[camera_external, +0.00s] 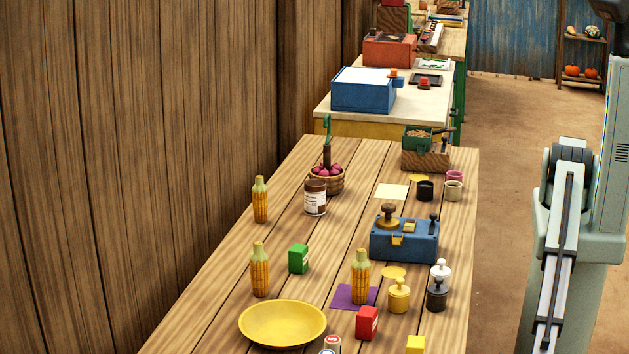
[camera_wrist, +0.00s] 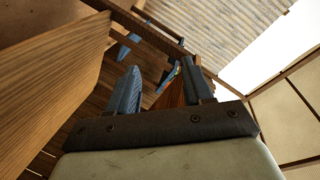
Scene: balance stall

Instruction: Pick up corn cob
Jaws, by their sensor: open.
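Three yellow-orange corn cobs with pale green tops stand upright on the wooden table (camera_external: 215,290). One corn cob (camera_external: 260,200) is at the far left, beside a brown jar. A second corn cob (camera_external: 259,272) stands behind the yellow plate. A third corn cob (camera_external: 360,280) stands on or right by a purple square (camera_external: 340,297). My gripper (camera_wrist: 156,88) shows in the wrist view with its two blue-grey fingers apart and nothing between them. No corn cob shows in that view. The gripper is not in the external view, where part of my arm shows at the right.
A yellow plate (camera_external: 283,325), a green box (camera_external: 298,259), a red box (camera_external: 367,323) and yellow and dark weights (camera_external: 399,296) stand close to the cobs. A blue scale base (camera_external: 404,240), brown jar (camera_external: 315,198) and basket (camera_external: 326,180) stand farther back. A wooden wall (camera_external: 130,150) borders the left.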

